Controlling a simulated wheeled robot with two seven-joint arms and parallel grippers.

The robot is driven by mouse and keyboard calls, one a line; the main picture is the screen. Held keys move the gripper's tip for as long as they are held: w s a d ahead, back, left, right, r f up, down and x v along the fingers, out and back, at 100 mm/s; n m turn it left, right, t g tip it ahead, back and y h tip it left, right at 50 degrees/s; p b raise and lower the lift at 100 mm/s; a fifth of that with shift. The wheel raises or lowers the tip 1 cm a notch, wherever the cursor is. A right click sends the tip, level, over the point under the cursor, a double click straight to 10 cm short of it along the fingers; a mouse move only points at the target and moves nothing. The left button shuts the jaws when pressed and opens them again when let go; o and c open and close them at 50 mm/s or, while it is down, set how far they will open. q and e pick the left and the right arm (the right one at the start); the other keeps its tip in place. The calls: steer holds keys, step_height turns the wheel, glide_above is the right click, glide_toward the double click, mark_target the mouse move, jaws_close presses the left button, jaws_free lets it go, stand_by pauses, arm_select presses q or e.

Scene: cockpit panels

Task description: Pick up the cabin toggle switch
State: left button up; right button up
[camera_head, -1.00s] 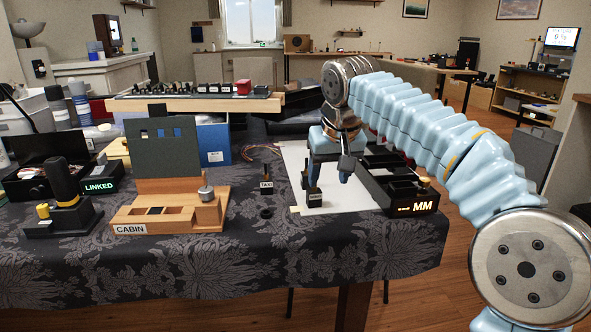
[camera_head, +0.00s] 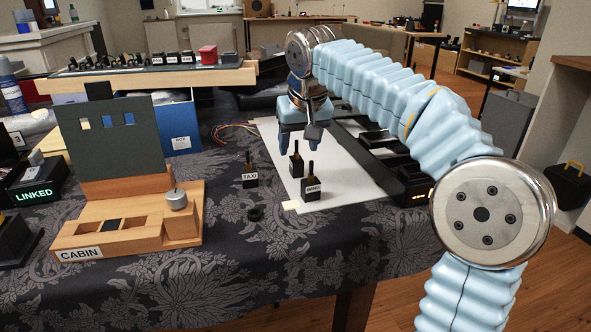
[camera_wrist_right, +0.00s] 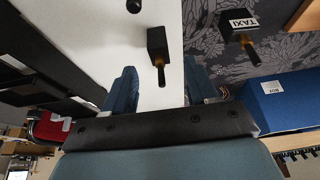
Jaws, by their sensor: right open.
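Three small black toggle switches with upright levers show in the head view. One switch (camera_head: 296,168) stands on the white sheet with no readable label. A second (camera_head: 313,188) stands just in front of it, its white label too small to read. The TAXI switch (camera_head: 250,178) stands left on the dark cloth. I cannot tell which is the cabin one. My right gripper (camera_head: 300,138) is open and empty above the sheet, behind and above the unlabelled switch. In the wrist view one switch (camera_wrist_right: 157,42) lies between and beyond my open fingers (camera_wrist_right: 162,90). My left gripper is out of view.
A wooden stand labelled CABIN (camera_head: 130,236) with slots and a grey knob sits at the left. A blue box (camera_head: 178,110) stands behind it. Black trays (camera_head: 400,175) line the right of the white sheet (camera_head: 350,190).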

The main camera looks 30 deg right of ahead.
mark_target(297, 156)
steer(key=b+x, duration=0.1)
steer(key=x, duration=0.5)
steer(key=shift+s, duration=0.1)
steer(key=shift+r, duration=0.1)
jaws_close()
